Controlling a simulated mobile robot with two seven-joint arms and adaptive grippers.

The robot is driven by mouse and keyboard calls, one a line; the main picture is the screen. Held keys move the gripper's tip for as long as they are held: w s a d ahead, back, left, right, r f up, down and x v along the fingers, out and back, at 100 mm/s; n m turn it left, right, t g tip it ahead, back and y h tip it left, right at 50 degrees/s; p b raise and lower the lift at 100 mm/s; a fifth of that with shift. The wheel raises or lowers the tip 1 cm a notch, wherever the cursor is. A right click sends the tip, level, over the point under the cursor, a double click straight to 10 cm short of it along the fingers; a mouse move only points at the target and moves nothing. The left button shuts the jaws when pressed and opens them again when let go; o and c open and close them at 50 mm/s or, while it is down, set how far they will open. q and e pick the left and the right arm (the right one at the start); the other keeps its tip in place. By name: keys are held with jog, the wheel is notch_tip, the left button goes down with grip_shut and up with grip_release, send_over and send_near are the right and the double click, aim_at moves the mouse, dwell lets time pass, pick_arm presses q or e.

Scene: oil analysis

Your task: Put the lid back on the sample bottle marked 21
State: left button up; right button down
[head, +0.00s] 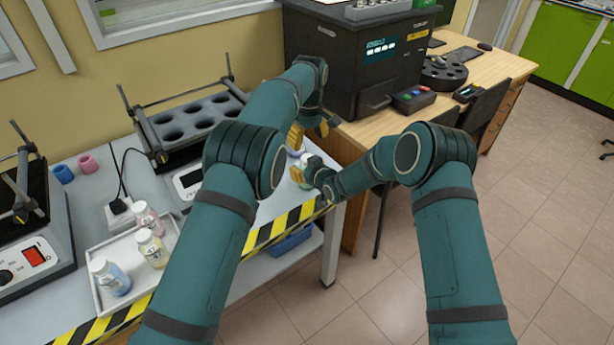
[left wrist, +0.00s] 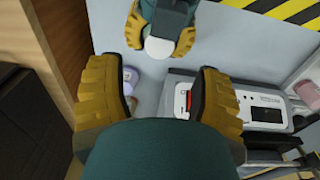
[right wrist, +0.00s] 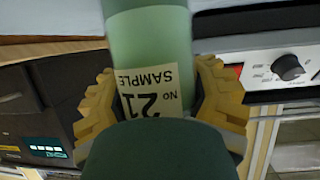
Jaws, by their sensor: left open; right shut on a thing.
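My right gripper (head: 308,176) is shut on a pale green bottle (right wrist: 152,50) with a label reading "NO 21 SAMPLE", upside down in the right wrist view. In the left wrist view a white round end (left wrist: 158,48) shows between the right fingers; I cannot tell whether it is the bottle's mouth or a cover. My left gripper (left wrist: 160,78) is open and empty, just above and behind the bottle in the head view. A small purple and whitish round thing (left wrist: 130,78) shows beside one left finger; I cannot tell whether it is the lid.
A white tray (head: 104,252) with several white-capped bottles stands at left on the bench. A block with several round wells (head: 196,116) and a white-fronted device (head: 187,181) stand behind my left arm. A black analyser (head: 350,60) stands on the wooden desk.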

pick_arm(q)
jog(key=shift+w+f, duration=0.1)
jog(key=shift+f, duration=3.5)
grip_shut()
jog(key=shift+m, duration=1.5)
jog(key=shift+c, duration=0.3)
grip_release()
